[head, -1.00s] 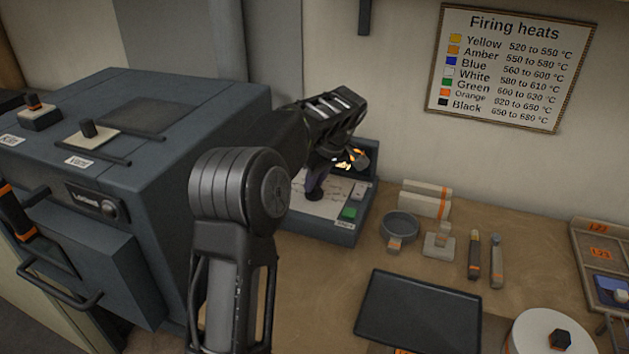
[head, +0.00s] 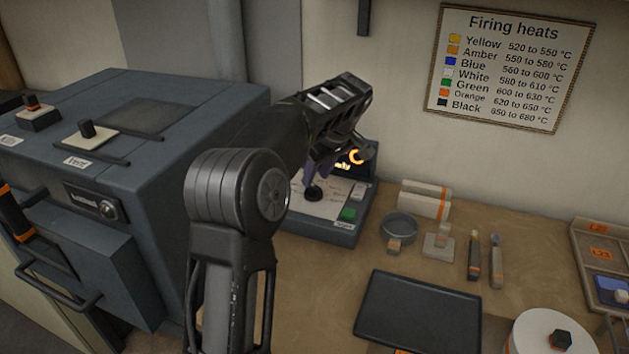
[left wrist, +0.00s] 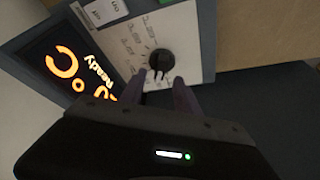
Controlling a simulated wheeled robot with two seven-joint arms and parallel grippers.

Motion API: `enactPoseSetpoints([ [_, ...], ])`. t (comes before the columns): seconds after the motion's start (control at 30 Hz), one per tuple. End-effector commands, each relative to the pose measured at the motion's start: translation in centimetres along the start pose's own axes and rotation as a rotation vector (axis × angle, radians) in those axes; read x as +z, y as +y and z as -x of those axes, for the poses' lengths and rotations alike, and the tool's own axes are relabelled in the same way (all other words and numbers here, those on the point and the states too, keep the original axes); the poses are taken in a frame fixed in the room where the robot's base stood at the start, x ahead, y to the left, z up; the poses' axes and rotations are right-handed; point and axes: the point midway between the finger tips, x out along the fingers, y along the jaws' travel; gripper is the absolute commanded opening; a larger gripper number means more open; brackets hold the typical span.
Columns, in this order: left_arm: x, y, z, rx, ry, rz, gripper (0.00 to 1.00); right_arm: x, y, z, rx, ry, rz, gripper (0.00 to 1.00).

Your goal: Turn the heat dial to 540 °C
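The heat dial (head: 313,194) is a black knob on the pale face of the kiln's control box (head: 338,232). It also shows in the left wrist view (left wrist: 161,61), where its printed scale is too small to read. My left gripper (head: 318,172) is above the dial. The lit display (left wrist: 75,70) shows "Ready" and orange figures, partly hidden by my gripper. My right gripper is not in view.
The blue-grey kiln (head: 190,120) stands left. A wall chart (head: 512,68) lists yellow as 520 to 550 °C. A dark tray (head: 418,312) and small tools lie on the bench.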

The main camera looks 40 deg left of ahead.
Motion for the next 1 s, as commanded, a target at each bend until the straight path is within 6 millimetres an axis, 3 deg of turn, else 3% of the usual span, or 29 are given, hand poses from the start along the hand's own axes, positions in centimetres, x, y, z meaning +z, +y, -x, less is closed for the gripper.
enactPoseSetpoints([
  [0.13,0.0,0.1,2.6,0.004,0.001,0.0,0.38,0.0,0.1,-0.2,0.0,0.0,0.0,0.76],
  [0.3,0.0,0.1,4.3,0.003,0.001,-0.001,0.38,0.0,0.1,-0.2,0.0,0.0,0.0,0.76],
  [1.0,0.0,0.0,4.5,0.0,0.0,-0.001,0.38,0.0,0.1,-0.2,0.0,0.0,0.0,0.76],
])
